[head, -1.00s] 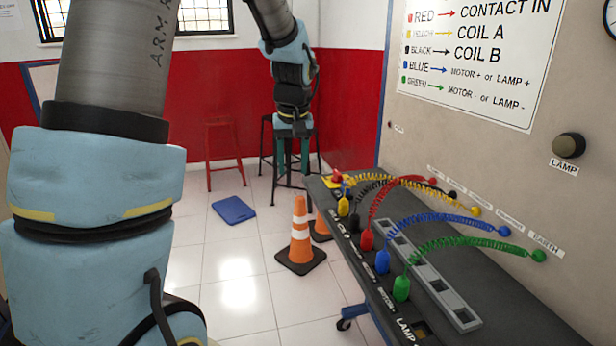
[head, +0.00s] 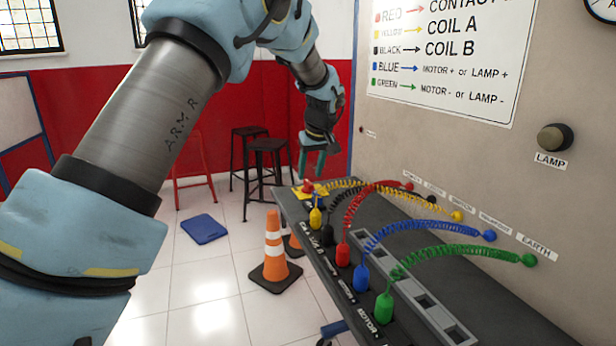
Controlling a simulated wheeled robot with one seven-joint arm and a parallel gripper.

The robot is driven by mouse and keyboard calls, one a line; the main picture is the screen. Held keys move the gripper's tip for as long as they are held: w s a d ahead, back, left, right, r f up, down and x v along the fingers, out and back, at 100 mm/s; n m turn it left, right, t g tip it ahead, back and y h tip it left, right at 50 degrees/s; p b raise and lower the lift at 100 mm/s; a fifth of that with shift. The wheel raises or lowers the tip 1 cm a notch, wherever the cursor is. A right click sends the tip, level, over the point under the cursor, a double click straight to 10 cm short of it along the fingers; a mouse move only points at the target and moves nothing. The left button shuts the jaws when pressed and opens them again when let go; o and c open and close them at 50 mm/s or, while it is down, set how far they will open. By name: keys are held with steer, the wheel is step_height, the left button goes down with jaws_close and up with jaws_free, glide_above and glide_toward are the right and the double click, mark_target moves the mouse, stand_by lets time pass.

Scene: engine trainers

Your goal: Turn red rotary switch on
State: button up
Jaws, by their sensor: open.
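The red rotary switch (head: 308,186) sits on a yellow base at the far end of the dark bench (head: 470,290) in the head view. It is small there, and I cannot tell its setting. My gripper (head: 311,170) points down just above the switch in the picture, its two greenish fingers apart and nothing seen between them. A small gap shows between the fingertips and the switch. How well they line up in depth is hard to tell.
Coiled leads in yellow, black, red, blue (head: 410,224) and green (head: 450,253) arch from bench plugs to the wall panel. A brown lamp (head: 555,138) is on the panel. An orange cone (head: 274,250) and dark stools (head: 268,165) stand left of the bench.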

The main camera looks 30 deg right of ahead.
mark_target(309, 182)
steer(key=shift+x, duration=1.7)
jaws_close()
